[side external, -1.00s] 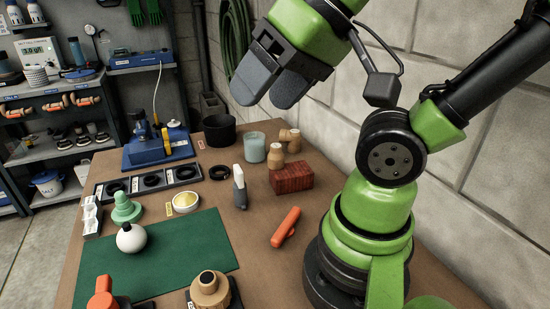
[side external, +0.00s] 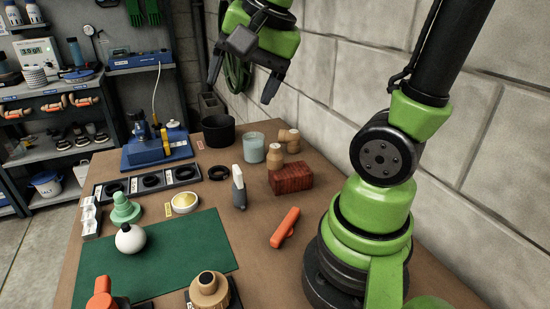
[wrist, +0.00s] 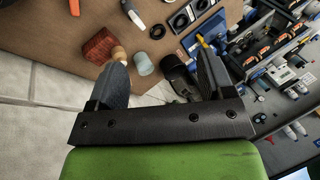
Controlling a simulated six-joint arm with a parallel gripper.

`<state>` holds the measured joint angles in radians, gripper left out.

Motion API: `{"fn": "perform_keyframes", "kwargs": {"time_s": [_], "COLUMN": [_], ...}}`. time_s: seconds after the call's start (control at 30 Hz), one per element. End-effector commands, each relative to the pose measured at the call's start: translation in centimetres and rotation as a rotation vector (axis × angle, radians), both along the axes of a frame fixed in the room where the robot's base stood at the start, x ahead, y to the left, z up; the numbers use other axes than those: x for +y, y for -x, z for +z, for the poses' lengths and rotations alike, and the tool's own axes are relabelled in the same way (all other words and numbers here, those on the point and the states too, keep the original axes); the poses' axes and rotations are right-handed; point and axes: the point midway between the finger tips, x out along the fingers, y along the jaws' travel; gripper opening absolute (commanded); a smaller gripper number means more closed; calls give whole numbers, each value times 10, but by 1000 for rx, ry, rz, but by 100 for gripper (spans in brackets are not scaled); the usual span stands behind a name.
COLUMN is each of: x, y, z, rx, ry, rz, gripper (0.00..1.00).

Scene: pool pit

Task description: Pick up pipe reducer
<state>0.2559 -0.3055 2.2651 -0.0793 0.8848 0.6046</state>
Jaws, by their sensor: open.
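Two tan stepped fittings are at the back right of the bench in the side view. One tan fitting (side external: 275,154) stands by the red block; the other tan fitting (side external: 290,140) seems to lie on its side behind it. A larger tan fitting with a dark opening (side external: 209,289) stands at the front edge. I cannot tell for sure which one is the pipe reducer. My gripper (side external: 240,90) is open and empty, high above the back of the bench. In the wrist view, a tan fitting (wrist: 118,54) is partly hidden by a finger.
A red block (side external: 290,178), a pale blue-green jar (side external: 254,147) and a black cup (side external: 219,130) crowd the back. The green mat (side external: 190,255) has bare room. A block wall (side external: 350,80) runs along the right.

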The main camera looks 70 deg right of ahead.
Motion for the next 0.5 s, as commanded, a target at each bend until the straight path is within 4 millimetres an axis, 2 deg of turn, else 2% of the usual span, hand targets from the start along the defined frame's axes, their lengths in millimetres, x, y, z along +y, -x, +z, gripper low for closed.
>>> {"fn": "perform_keyframes", "kwargs": {"time_s": [0.03,0.1,0.2,0.4,0.5], "x": [-19,-44,-83,-153,-175], "y": [-11,-24,-35,-35,-29], "z": [-9,-22,-47,-104,-126], "rx": [49,102,168,267,292], "ry": [-43,-103,-181,-296,-327], "rz": [-152,-373,-690,-1260,-1451], "gripper": [75,75,75,75,75]}}
